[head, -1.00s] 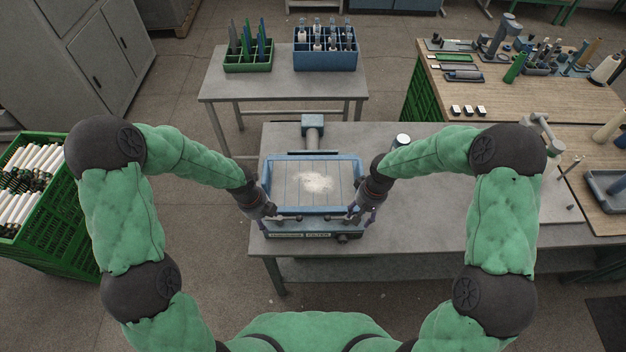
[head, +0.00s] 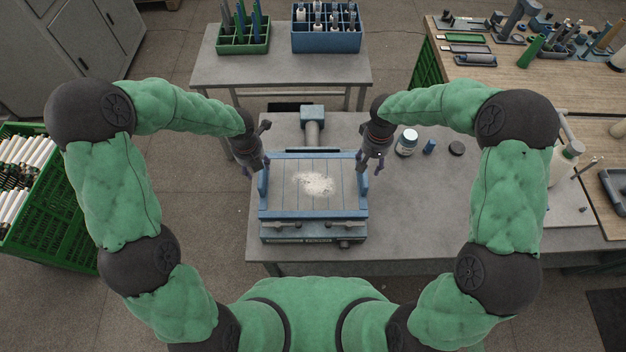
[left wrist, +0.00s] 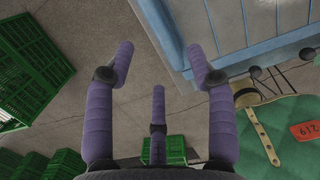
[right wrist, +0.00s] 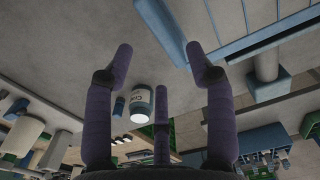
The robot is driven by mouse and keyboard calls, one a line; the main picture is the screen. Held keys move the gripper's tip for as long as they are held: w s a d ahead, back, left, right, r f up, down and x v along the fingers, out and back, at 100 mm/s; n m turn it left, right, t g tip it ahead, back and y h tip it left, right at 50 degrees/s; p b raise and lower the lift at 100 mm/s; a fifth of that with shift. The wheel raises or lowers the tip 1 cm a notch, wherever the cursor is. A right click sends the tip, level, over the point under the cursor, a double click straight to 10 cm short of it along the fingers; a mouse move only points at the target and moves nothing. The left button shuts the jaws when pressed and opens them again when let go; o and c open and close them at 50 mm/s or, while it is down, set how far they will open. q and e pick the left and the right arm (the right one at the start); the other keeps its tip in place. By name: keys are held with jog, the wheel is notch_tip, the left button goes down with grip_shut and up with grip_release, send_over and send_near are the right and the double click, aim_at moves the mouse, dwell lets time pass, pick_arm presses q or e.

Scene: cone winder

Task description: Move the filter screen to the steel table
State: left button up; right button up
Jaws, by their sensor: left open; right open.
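The filter screen (head: 290,203), a blue-framed panel with grey slats and a white fluffy pile on it, sits on a blue-grey filter unit (head: 287,237) on a grey table (head: 440,205). Its blue edge also shows in the left wrist view (left wrist: 260,55) and the right wrist view (right wrist: 262,38). My left gripper (head: 256,172) is open and empty at the screen's far left corner. My right gripper (head: 371,168) is open and empty at its far right corner. Both appear apart from the frame. I cannot tell which grey table is the steel table.
A second grey table (head: 280,72) behind holds a green crate (head: 243,42) and a blue crate (head: 326,38). A white jar (head: 407,143) and small items stand right of the unit. A green crate of white tubes (head: 60,215) is at left. A wooden bench (head: 480,75) is at right.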

aim_at(261, 178)
pick_arm(q)
jog(key=f, duration=0.3)
jog(key=w+f, duration=0.1)
jog(key=f, duration=0.6)
jog(key=shift+w+f, duration=0.2)
jog(key=shift+f, duration=0.2)
pick_arm(e)
notch_tip(261, 178, down, 11)
jog(key=shift+r, duration=0.1)
pick_arm(q)
grip_shut()
pick_arm(e)
grip_shut()
